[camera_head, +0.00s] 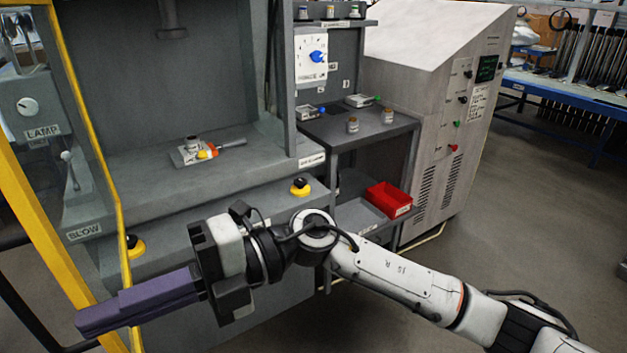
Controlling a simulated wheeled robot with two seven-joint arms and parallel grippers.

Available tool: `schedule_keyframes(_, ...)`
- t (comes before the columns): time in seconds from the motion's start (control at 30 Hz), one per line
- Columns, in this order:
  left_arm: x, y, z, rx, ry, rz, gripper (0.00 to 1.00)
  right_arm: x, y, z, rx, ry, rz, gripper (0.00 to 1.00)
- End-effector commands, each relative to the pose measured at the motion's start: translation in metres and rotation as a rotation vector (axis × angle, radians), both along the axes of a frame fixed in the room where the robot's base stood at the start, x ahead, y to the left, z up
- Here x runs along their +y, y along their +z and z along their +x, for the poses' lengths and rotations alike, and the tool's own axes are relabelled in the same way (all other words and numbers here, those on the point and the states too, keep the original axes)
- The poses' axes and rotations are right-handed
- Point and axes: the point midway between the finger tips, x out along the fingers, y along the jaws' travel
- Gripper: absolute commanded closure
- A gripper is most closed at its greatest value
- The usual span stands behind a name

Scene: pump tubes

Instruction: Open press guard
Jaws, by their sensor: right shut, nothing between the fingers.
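The press guard, a clear panel with a yellow frame (88,115), stands at the left side of the press. It is seen at a steep angle, and the press bay (150,180) to its right shows with no panel in front of it. My right gripper (85,322) reaches in from the right, its purple fingers pointing left and shut with nothing between them. The fingers overlap the lower part of the yellow frame in the picture; I cannot tell if they touch it. My left gripper is not in view.
A small fixture with an orange-tipped part (207,153) sits in the bay. Yellow-and-black buttons (300,187) are on the press front. A shelf (380,128) with small parts and a red bin (388,199) stand right of it. Floor is clear at right.

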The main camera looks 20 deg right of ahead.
Motion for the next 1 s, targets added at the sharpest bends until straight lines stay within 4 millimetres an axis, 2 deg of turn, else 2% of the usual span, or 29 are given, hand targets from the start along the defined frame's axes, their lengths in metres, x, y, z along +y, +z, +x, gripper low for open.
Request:
schedule_keyframes(0.3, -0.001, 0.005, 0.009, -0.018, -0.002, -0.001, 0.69, 0.001, 0.000, 0.002, 0.000, -0.004, 0.000, 1.00)
schedule_keyframes(0.63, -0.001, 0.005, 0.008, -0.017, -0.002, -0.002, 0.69, -0.004, 0.000, 0.001, 0.000, -0.004, 0.000, 1.00)
schedule_keyframes(0.87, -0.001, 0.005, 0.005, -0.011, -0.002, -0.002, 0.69, -0.035, -0.001, -0.010, 0.000, 0.016, -0.002, 1.00)
schedule_keyframes(1.0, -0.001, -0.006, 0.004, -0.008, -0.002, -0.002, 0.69, -0.068, -0.004, -0.019, -0.002, 0.016, -0.003, 1.00)
